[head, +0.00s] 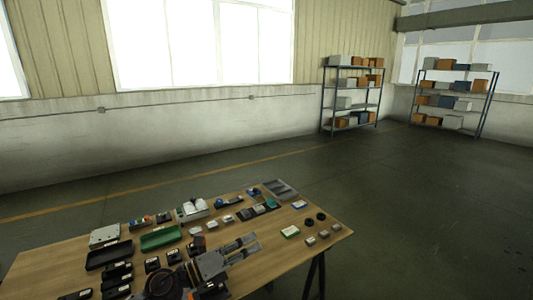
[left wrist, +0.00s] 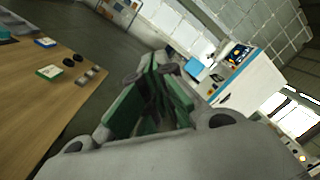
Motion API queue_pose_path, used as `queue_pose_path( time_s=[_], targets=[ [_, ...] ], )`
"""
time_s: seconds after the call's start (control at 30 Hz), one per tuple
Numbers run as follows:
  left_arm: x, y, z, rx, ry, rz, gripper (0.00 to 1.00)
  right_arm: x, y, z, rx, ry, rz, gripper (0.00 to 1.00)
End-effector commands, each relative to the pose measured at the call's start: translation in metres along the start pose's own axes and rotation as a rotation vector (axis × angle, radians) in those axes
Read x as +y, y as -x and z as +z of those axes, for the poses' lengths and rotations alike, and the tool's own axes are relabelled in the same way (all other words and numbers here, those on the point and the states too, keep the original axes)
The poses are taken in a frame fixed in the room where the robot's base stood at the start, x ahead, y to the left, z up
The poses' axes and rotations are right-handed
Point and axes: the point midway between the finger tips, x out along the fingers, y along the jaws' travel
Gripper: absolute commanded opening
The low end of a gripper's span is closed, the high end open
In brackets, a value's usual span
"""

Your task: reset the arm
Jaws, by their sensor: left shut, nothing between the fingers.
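My left gripper (head: 249,243) is over the right part of the wooden table (head: 255,277) in the head view, pointing right and away. It is shut and holds nothing. In the left wrist view the green-padded fingers (left wrist: 160,68) come together at their tips, with the table to their left. My right gripper is in neither view.
A black tray (head: 109,254), a green tray (head: 160,238) and a grey metal tray (head: 280,189) lie among many small parts. A green-and-white box (head: 290,231) is right of my gripper. Shelving (head: 351,97) stands far off. A white machine (left wrist: 232,78) shows beyond the fingers.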

Motion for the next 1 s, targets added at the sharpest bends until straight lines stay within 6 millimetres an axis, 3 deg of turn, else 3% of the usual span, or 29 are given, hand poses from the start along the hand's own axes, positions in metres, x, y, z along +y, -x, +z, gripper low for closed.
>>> queue_pose_path(
  time_s=[0.23, 0.57, 0.77, 1.0],
  targets=[
    [-0.006, 0.009, 0.032, -0.268, 0.256, -0.012, 0.0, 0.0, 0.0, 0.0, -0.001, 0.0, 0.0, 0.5],
    [0.019, 0.045, 0.062, -0.606, 0.612, 0.036, 0.0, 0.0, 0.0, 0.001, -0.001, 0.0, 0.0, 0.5],
    [0.047, 0.077, 0.064, -0.799, 0.832, 0.097, 0.0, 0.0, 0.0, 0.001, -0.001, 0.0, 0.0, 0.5],
    [0.084, 0.121, 0.047, -1.016, 1.095, 0.202, 0.0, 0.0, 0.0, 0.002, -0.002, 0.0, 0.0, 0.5]
  ],
)
